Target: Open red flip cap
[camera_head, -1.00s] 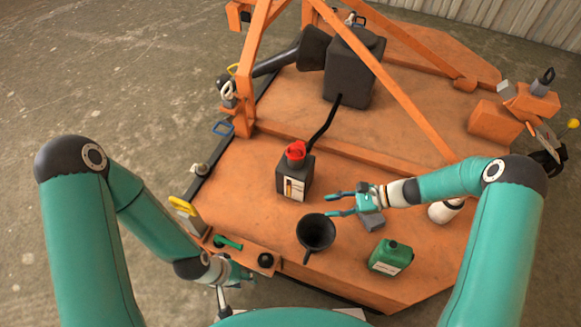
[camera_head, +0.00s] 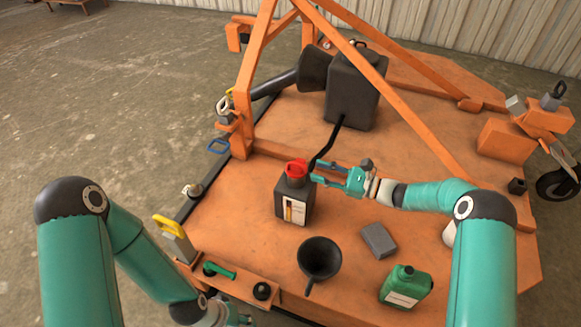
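The red flip cap (camera_head: 296,169) sits on top of a dark bottle (camera_head: 294,203) with a white and yellow label. The bottle stands upright on the orange deck. My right gripper (camera_head: 318,171) is at cap height, just right of the cap, its two fingers pointing left and spread apart. Its fingertips are close to the cap's right side; I cannot tell whether they touch it. My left gripper (camera_head: 232,318) is low at the bottom edge, mostly cut off, and its fingers cannot be made out.
A black funnel (camera_head: 319,258), a grey block (camera_head: 379,240) and a green canister (camera_head: 406,287) stand in front on the deck (camera_head: 345,215). A large black can (camera_head: 354,92) with a dark spout is behind the bottle. An orange diagonal bar (camera_head: 400,105) crosses behind my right arm.

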